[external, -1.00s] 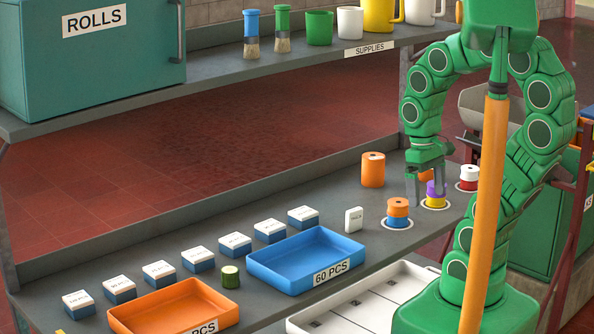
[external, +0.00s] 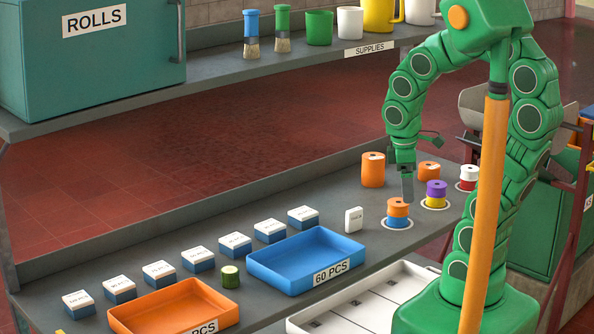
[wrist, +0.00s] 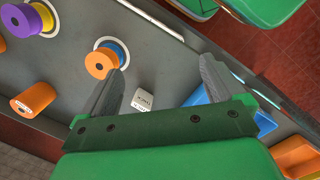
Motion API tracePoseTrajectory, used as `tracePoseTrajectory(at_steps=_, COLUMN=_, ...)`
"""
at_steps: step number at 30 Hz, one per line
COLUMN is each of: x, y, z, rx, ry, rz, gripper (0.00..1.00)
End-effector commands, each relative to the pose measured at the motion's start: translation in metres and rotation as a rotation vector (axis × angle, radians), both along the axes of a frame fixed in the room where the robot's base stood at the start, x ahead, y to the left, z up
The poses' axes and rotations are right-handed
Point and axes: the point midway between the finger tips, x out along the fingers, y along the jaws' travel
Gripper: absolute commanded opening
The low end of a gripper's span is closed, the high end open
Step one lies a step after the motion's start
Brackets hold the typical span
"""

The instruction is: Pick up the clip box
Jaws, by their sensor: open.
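A small white upright box (external: 354,220) with a dark printed label stands on the grey bench, right of the blue tray; I take it as the clip box, though its print is too small to read surely. In the wrist view the white box (wrist: 143,101) shows between my fingers, nearer the palm than the tips. My gripper (external: 407,188) is open and empty, above the orange-and-blue spool stack and to the right of the box, apart from it. Both fingers also show in the wrist view (wrist: 162,65).
The orange-and-blue spool stack (external: 397,213) is close under my gripper. Purple-yellow (external: 436,194) and white-red (external: 468,178) stacks and an orange roll (external: 373,169) stand nearby. The blue tray (external: 306,289) and several white-lidded boxes (external: 235,244) lie left. Above is the supplies shelf (external: 345,62).

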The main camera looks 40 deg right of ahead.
Motion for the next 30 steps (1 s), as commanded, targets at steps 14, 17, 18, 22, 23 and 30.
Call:
tracePoseTrajectory(at_steps=14, x=0.125, y=0.017, z=-0.03, rx=-0.121, ry=-0.027, rz=1.103, gripper=0.96)
tracePoseTrajectory(at_steps=17, x=0.149, y=0.028, z=-0.038, rx=-0.155, ry=-0.024, rz=1.337, gripper=0.96)
tracePoseTrajectory(at_steps=18, x=0.159, y=0.033, z=-0.042, rx=-0.169, ry=-0.025, rz=1.431, gripper=0.96)
tracePoseTrajectory(at_steps=22, x=0.187, y=0.052, z=-0.052, rx=-0.221, ry=-0.027, rz=1.733, gripper=0.96)
tracePoseTrajectory(at_steps=23, x=0.194, y=0.057, z=-0.055, rx=-0.234, ry=-0.027, rz=1.802, gripper=0.96)
tracePoseTrajectory(at_steps=30, x=0.23, y=0.09, z=-0.072, rx=-0.33, ry=-0.029, rz=2.229, gripper=0.96)
